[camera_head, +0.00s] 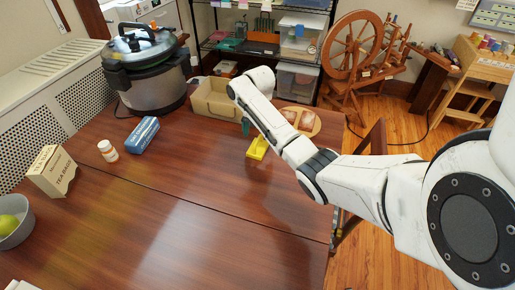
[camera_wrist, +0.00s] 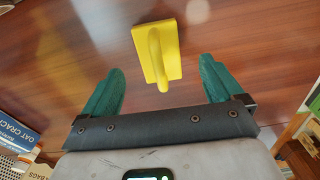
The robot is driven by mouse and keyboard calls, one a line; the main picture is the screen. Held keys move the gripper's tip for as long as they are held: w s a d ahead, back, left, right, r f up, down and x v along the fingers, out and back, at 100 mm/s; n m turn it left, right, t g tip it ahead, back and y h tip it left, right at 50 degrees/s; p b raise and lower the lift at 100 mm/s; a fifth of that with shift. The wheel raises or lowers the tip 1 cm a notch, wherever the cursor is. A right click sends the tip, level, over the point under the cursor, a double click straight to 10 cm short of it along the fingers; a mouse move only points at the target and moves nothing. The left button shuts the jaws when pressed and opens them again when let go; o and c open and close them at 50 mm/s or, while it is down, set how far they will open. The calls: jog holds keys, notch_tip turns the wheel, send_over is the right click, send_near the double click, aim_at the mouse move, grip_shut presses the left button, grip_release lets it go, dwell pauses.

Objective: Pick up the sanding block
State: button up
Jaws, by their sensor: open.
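The sanding block appears to be the yellow block with a raised handle (camera_head: 257,148), lying on the brown wooden table (camera_head: 180,215). In the wrist view the yellow block (camera_wrist: 168,62) lies ahead of and between my two green fingers, its handle ridge pointing roughly along my gripper. My gripper (camera_wrist: 161,72) is open and empty, its fingers spread wider than the block. In the head view a green finger of my gripper (camera_head: 246,128) shows just behind the block; the rest is hidden by my arm. I see no contact with the block.
A cardboard bin (camera_head: 212,100) and a round board with bread-like items (camera_head: 300,120) stand close behind the block. A blue box (camera_head: 142,135), a small bottle (camera_head: 108,151), a tea box (camera_head: 51,172) and a pressure cooker (camera_head: 150,80) are left. The table's front is clear.

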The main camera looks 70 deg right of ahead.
aim_at(258, 139)
jog(key=shift+w+a+f, duration=0.1)
jog(key=shift+a+f, duration=0.05)
jog(key=shift+f, duration=1.25)
jog(key=shift+a+f, duration=0.1)
jog(key=shift+f, duration=1.25)
jog(key=c, duration=1.2)
